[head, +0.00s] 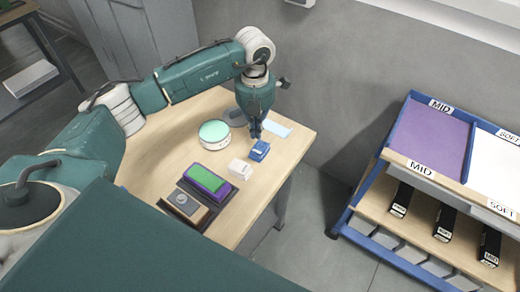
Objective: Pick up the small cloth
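A small light blue cloth (278,129) lies flat near the far right edge of the wooden table (235,227). My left gripper (256,133) points down just left of the cloth, above or beside a small blue item (259,151). Part of the cloth's left side is hidden behind the gripper. The fingers look close together, but their opening is too small to make out. I cannot tell whether they touch anything. My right gripper is not in view.
A round tin with a pale green top (214,133), a small white item (240,169), a green and purple block (207,181) and a dark tray holding a brown item (186,206) stand on the table. A blue-framed rack (352,219) stands right, across a floor gap.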

